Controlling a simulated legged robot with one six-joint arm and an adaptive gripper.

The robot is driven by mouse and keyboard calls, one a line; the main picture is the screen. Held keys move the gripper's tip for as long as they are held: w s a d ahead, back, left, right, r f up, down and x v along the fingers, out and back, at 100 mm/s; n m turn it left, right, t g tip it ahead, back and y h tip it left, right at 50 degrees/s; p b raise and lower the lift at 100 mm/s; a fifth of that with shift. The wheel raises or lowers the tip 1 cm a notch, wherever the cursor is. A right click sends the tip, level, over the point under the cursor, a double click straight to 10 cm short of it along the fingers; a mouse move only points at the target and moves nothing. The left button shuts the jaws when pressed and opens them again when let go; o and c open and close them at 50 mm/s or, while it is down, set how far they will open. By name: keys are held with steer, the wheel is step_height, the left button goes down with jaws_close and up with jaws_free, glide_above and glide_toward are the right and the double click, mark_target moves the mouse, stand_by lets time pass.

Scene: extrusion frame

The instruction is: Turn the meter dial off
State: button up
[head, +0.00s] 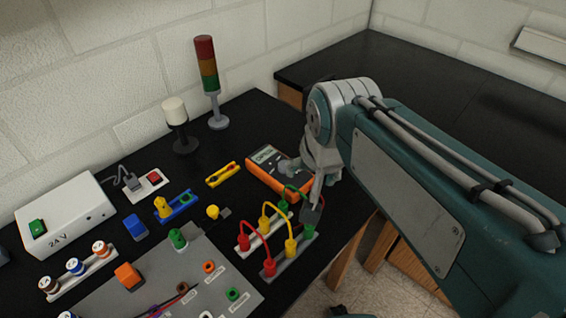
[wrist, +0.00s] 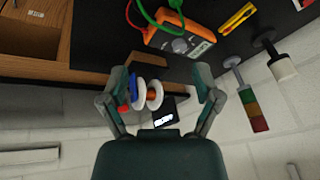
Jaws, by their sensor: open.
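The meter (head: 267,160) is an orange-edged box with a dark face and a small display, lying on the black bench in the head view. My gripper (head: 299,188) hangs over its right end and hides part of it. In the wrist view the meter (wrist: 196,42) is beyond the fingertips, toward the top. A round grey-green knob, seemingly the dial (wrist: 180,46), shows on its face; its setting is too small to read. My gripper (wrist: 162,74) is open, its fingers apart and not around the dial.
Red, yellow and green leads (head: 262,222) arch between terminal strips close to my gripper. A stack light (head: 208,75) and a white-topped post (head: 175,112) stand behind. A yellow bar (head: 223,174) lies left of the meter. A 24V supply (head: 62,217) sits far left.

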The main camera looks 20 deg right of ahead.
steer(key=w+m+g, duration=0.2)
steer(key=w+m, duration=0.6)
steer(key=w, duration=0.1)
steer(key=m+g, duration=0.2)
steer(key=m, duration=0.5)
glide_above(283, 164)
step_height(283, 164, down, 5)
step_height(283, 164, down, 10)
steer(key=shift+f, duration=0.25)
jaws_close()
